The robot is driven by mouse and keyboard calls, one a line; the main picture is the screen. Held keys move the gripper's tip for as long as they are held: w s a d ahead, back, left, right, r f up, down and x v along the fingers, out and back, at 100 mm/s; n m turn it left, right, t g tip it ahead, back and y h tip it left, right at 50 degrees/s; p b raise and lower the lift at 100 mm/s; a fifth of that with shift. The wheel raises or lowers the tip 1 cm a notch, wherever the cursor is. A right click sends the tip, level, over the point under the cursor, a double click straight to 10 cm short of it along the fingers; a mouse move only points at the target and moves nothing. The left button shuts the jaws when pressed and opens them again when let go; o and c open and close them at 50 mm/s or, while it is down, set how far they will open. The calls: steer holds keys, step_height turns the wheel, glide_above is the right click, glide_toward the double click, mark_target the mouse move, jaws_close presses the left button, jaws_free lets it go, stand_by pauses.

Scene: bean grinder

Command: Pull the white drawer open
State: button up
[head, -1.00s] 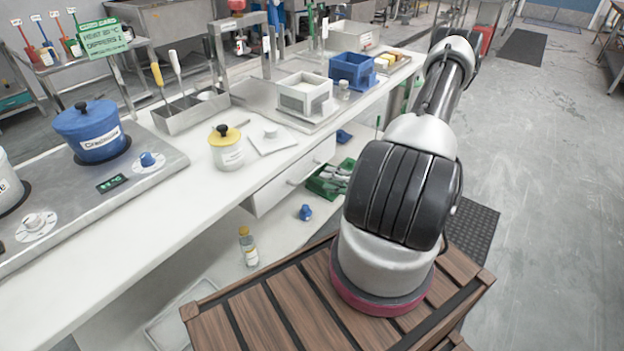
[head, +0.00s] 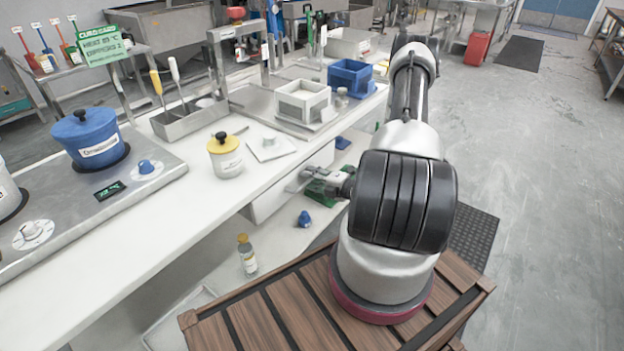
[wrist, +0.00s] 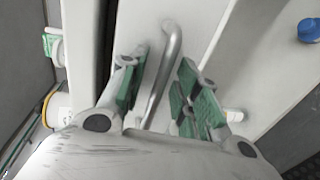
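The white drawer (head: 264,204) is under the white counter, and its front looks about flush with the counter edge in the head view. Its grey bar handle (wrist: 171,50) shows in the wrist view, standing out from the white drawer front (wrist: 188,30). My gripper (wrist: 163,78) is at the handle, with one green-padded finger on each side of the bar. The fingers are apart, and gaps show between the pads and the bar. In the head view my gripper (head: 308,176) is beside the drawer front, and covers the handle and part of the front.
A blue knob-like part (head: 304,218) and a clear bottle (head: 247,256) are on the lower shelf. A yellow-lidded jar (head: 226,157) stands on the counter above the drawer. Open floor lies to the right.

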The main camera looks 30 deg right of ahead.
steer(key=shift+c, duration=0.2)
jaws_close()
steer(key=shift+s, duration=0.1)
steer(key=f+v, duration=0.3)
steer(key=v, duration=1.1)
steer(key=s+f+v, duration=0.1)
steer(key=f+v, duration=0.2)
steer(key=v, duration=1.1)
steer(key=shift+s+d, duration=0.15)
steer(key=shift+o, duration=0.2)
jaws_free()
